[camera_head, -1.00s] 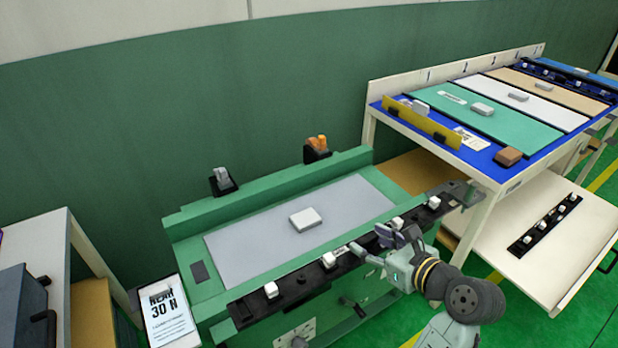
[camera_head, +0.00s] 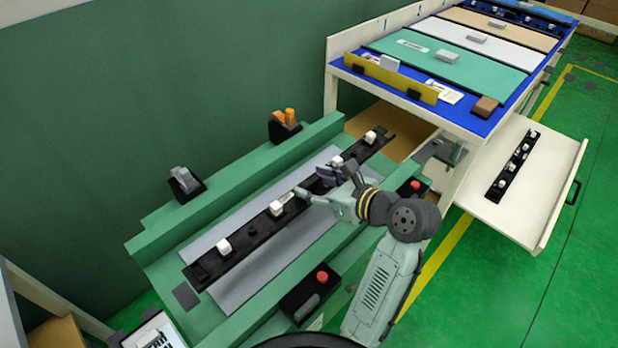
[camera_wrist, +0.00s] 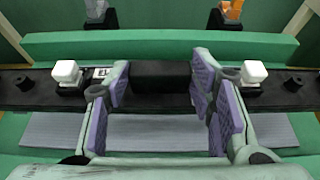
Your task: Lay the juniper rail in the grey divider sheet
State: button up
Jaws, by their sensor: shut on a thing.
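My gripper (camera_head: 314,187) is shut on the rail's raised black middle block (camera_wrist: 160,75), with a purple-padded finger at each side. The sheet shows in front of and behind the rail in the head view, and below it in the wrist view (camera_wrist: 60,130). Whether the rail touches the sheet I cannot tell. The rail's far end extends past the sheet.
A raised green ledge (camera_head: 165,225) runs behind the sheet, with holders of grey (camera_head: 185,180) and orange (camera_head: 285,120) parts. Red-button boxes (camera_head: 321,278) stand at the front. At right, another black rail (camera_head: 512,165) lies on a pulled-out white shelf (camera_head: 540,190).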

jog(key=shift+s, duration=0.15)
jog(key=shift+f+b, duration=1.05)
jog(key=shift+f, duration=4.45)
jog(key=o, duration=1.5)
jog(key=shift+d, duration=0.1)
jog(key=v, duration=1)
jog(key=shift+s+d, duration=0.2)
jog(key=shift+s+d+r, duration=0.3)
jog(key=shift+s+d, duration=0.15)
jog(key=shift+s, duration=0.05)
